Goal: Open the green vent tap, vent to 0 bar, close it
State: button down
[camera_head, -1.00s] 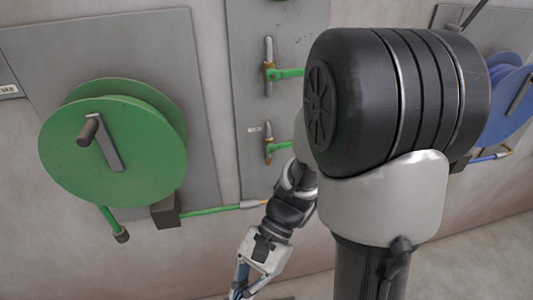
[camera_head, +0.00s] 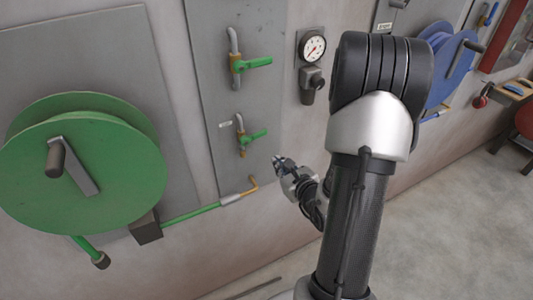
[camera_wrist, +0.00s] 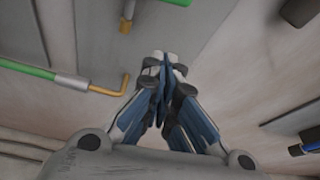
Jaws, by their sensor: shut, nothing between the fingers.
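Two taps with green levers are on the grey wall panel in the head view. The upper tap (camera_head: 250,63) and the lower tap (camera_head: 251,137) both have levers pointing right, out from vertical pipes. A small label sits beside the lower one. I cannot tell which is the vent tap. A round pressure gauge (camera_head: 313,48) with a white face and red needle is right of the upper tap; its reading is too small to tell. My gripper (camera_head: 280,163) is shut and empty, below and right of the lower tap, apart from it. In the wrist view its fingers (camera_wrist: 163,62) meet.
A large green hose reel (camera_head: 110,180) is at left, its green hose ending in a brass elbow (camera_head: 252,184) below the taps; the elbow also shows in the wrist view (camera_wrist: 122,86). A blue reel (camera_head: 452,68) is at right. Floor at lower right is clear.

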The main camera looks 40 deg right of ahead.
aim_at(255, 136)
jog(key=b+x, duration=0.2)
jog(key=x, duration=0.8)
jog(key=r, duration=0.2)
jog(key=a+r+p, duration=0.1)
jog(key=r, duration=0.1)
jog(key=shift+s, duration=0.1)
